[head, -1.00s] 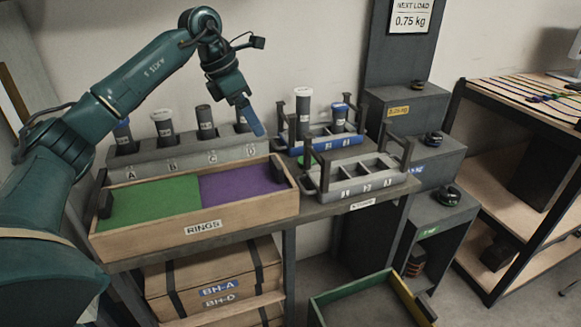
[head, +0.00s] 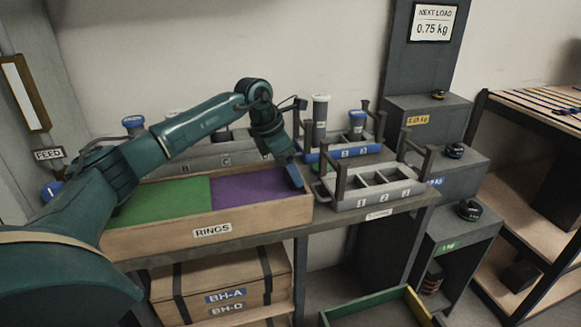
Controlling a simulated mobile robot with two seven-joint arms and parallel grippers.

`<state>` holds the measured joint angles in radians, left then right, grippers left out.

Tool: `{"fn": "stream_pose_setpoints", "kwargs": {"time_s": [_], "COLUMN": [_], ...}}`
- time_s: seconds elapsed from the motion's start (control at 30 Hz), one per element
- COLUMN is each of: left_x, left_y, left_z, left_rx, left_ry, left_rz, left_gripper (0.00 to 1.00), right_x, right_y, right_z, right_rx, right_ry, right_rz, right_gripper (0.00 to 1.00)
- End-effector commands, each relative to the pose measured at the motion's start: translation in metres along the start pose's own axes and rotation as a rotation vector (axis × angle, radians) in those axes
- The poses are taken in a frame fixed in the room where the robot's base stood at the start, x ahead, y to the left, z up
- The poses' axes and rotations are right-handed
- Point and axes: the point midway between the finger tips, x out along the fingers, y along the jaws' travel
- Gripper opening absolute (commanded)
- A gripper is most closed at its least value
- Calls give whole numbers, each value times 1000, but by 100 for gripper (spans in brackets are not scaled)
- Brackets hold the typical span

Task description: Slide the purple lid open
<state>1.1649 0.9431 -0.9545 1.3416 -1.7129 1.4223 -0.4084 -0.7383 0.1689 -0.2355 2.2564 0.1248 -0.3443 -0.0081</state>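The purple lid (head: 243,189) covers the right half of the wooden box labelled RINGS (head: 170,239). A green lid (head: 163,199) covers the left half. Both lids lie flat inside the box rim, side by side. My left gripper (head: 297,184) points down at the right end of the purple lid, by the box's right wall. Its fingers look close together, but I cannot tell whether they are open or touch the lid. The handle seen earlier at that end is hidden behind the gripper. My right gripper is not in view.
A grey rack (head: 205,154) with lettered slots stands behind the box, partly behind my arm. A grey numbered tray (head: 372,190) stands close to the right, with a blue tray (head: 343,150) behind it. A grey stepped stand (head: 430,160) is farther right.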

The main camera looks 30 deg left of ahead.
Motion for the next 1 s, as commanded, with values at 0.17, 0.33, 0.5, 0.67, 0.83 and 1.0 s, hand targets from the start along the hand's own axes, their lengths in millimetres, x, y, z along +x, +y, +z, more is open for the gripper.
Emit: {"fn": "stream_pose_setpoints", "kwargs": {"time_s": [0.17,0.33,0.5,0.67,0.83,1.0], "left_x": [9,9,8,8,8,8], "left_y": [0,0,0,0,0,0], "left_z": [0,0,0,0,0,0], "left_rx": [0,0,0,0,0,0], "left_ry": [0,0,0,0,0,0], "left_rz": [0,0,0,0,0,0], "left_gripper": [85,85,76,63,49,36], "right_x": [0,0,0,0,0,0], "right_y": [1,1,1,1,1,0], "right_z": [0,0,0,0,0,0], "right_rx": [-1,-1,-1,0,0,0], "right_ry": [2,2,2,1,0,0], "right_rz": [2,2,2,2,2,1], "right_gripper": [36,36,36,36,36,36]}}
